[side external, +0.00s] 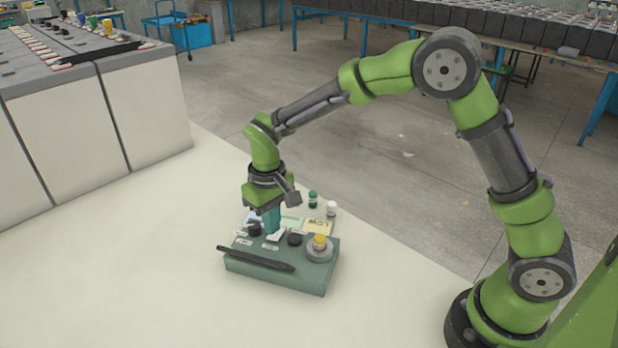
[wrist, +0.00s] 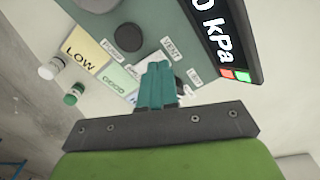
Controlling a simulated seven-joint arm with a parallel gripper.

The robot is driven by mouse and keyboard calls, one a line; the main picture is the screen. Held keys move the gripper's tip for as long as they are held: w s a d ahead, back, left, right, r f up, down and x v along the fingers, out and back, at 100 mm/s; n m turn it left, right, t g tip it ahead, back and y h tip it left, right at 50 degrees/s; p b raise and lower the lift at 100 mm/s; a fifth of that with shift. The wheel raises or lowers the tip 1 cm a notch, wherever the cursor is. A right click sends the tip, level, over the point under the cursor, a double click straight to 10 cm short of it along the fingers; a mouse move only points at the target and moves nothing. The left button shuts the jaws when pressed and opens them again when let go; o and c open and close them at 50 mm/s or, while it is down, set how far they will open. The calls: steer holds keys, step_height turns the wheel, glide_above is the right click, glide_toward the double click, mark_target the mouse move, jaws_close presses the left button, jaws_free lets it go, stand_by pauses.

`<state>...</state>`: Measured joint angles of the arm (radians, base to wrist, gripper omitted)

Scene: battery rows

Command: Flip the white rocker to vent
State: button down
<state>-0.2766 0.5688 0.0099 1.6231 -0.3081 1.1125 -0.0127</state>
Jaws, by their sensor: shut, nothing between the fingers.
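The white rocker (side external: 275,236) sits on top of the grey-green control box (side external: 278,279), between black knobs. My gripper (side external: 272,229) is shut and empty, pointing down with its teal fingertips at the rocker. In the wrist view the shut fingers (wrist: 158,72) cover much of the rocker (wrist: 146,70), and only part of its white surface shows. A VENT label (wrist: 171,49) lies just beyond the fingertips. Whether the fingertips touch the rocker, and which way it is tipped, I cannot tell.
A black knob (wrist: 128,38) is close to the fingers. The table to the left is clear.

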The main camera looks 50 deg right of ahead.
mark_target(276, 238)
steer(key=shift+f, duration=1)
stand_by(0.8)
steer(key=shift+r, duration=3.55)
steer(key=shift+f, duration=0.1)
steer(key=shift+s+f, duration=0.4)
steer(key=shift+s, duration=0.1)
steer(key=s+d+r+m+t+y, duration=0.1)
steer(key=s+d+r+m+t, duration=0.1)
steer(key=s+r, duration=0.4)
steer(key=s+d+r+m+t+y, duration=0.1)
steer(key=s+d+r+t, duration=0.4)
steer(key=s, duration=0.8)
step_height(276, 238, up, 2)
steer(key=d+m, duration=0.1)
steer(key=d, duration=0.1)
steer(key=shift+s+d, duration=0.2)
steer(key=shift+d, duration=0.1)
